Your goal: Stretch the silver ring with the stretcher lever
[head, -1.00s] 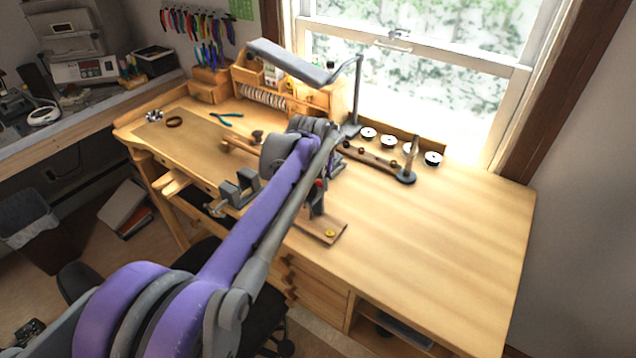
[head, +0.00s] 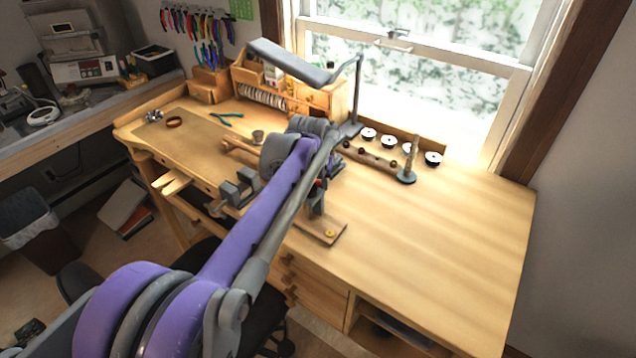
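My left arm comes in from the lower left and reaches over the middle of the workbench (head: 450,240). Its far joint covers much of what stands there. The fingers of my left gripper cannot be made out behind the arm. A flat wooden base with a yellow spot (head: 329,233) and a dark upright part shows just right of the arm; it may belong to the stretcher, but its lever cannot be made out. I cannot pick out the silver ring. My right gripper is not in view.
A tapered post on a round base (head: 407,177) stands right of the arm. A desk lamp (head: 290,62) overhangs the bench. A grey vise (head: 238,188) is at the front edge. Teal pliers (head: 226,119) and a brown ring-shaped thing (head: 174,122) lie left. The bench's right side is clear.

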